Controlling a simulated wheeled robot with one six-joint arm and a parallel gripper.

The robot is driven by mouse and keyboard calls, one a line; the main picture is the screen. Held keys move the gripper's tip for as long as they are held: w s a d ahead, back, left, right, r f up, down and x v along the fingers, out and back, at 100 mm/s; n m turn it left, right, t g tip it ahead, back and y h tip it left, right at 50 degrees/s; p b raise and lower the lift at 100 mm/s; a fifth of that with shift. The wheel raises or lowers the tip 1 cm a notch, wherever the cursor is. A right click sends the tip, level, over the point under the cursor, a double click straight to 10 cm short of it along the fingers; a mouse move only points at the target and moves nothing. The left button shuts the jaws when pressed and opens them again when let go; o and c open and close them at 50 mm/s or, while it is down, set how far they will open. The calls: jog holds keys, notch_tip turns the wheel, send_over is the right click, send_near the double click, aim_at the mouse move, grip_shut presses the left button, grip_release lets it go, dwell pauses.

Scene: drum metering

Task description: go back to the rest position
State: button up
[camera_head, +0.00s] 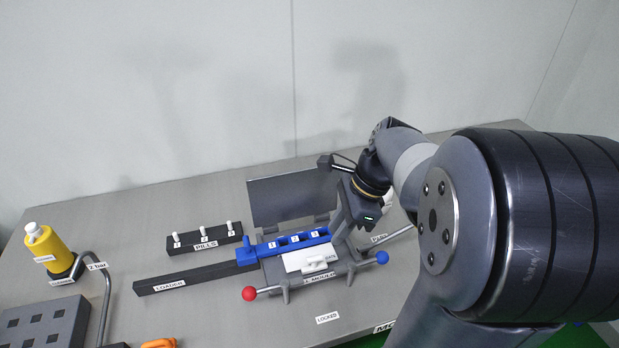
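My gripper (348,210) is at the end of my arm, which reaches in from the right. It hangs over the right side of the drum metering fixture, close to the blue slotted strip (290,242). A white gate plate (308,258) lies just in front of the strip. A red knob (249,293) and a blue knob (382,257) stick out at the fixture's front.
A dark upright panel (290,197) stands behind the strip. The black loader bar (185,278) extends left. A pills rack (205,239) holds several white pegs. A yellow bottle (47,250), a bent metal rod (106,290) and a grey block with holes (45,325) are at left.

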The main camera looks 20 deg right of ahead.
aim_at(317, 257)
jog(key=x, duration=1)
jog(key=shift+a+f, duration=0.15)
jog(key=shift+f, duration=0.1)
jog(key=shift+w, duration=0.45)
jog(key=shift+r, duration=0.1)
